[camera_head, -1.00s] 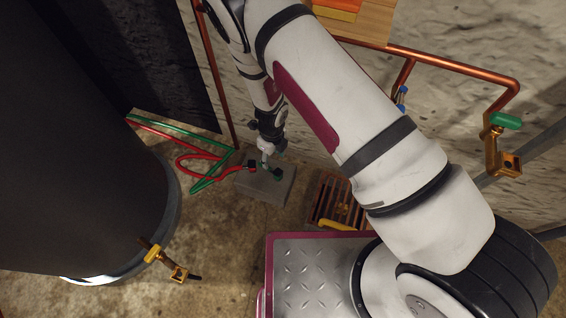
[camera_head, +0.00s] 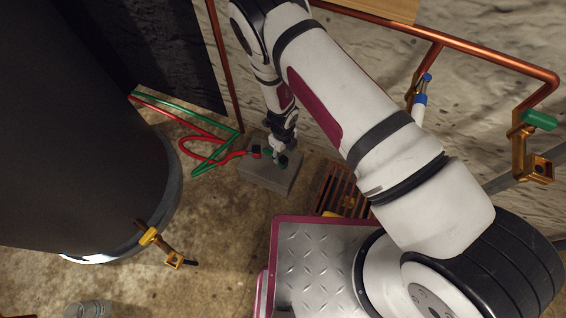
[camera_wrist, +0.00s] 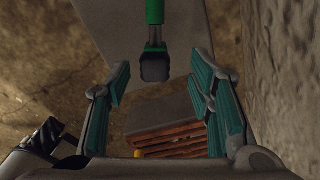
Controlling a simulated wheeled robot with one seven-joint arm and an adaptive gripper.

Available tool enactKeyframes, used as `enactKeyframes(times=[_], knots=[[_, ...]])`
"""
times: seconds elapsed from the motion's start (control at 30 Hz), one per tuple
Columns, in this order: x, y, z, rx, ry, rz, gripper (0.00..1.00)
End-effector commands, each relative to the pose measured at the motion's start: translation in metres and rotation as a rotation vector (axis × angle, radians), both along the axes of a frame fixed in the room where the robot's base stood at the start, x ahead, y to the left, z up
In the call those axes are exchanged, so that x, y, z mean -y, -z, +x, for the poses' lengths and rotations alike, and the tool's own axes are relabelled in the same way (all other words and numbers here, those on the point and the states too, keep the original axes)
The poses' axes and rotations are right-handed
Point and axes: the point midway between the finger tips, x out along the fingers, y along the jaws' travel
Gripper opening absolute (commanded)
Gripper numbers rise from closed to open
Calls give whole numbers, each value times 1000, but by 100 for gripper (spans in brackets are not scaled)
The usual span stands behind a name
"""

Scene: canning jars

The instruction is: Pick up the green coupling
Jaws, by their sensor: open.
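The green coupling (camera_wrist: 155,14) shows at the top middle of the wrist view as a green sleeve with a dark end (camera_wrist: 155,66). In the head view its dark end (camera_head: 283,161) is on the grey block (camera_head: 268,180), partly hidden by my gripper (camera_head: 277,152). In the wrist view my gripper (camera_wrist: 160,70) is open, with teal pads left and right. The dark end lies between the fingertips in that picture, with gaps on both sides. I see no contact. The height between fingers and coupling is hard to tell.
A red hose (camera_head: 205,160) with a dark end and a green hose run left from the block. An orange-brown floor grate (camera_head: 340,190) lies right of it. The large dark tank (camera_head: 70,150) stands left; a rough wall and copper pipes (camera_head: 460,60) are right.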

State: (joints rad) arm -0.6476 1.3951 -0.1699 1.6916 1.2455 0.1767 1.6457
Motion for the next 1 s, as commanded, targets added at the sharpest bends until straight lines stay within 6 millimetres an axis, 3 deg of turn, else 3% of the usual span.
enactKeyframes(times=[0.43,0.7,0.73,0.93,1.0], knots=[[-3,48,-4,-1,0,-1,48],[-3,51,-4,0,0,0,48],[-3,51,-4,0,-1,0,46],[-3,51,-4,0,-1,0,1],[-3,51,-4,0,-1,0,0]])
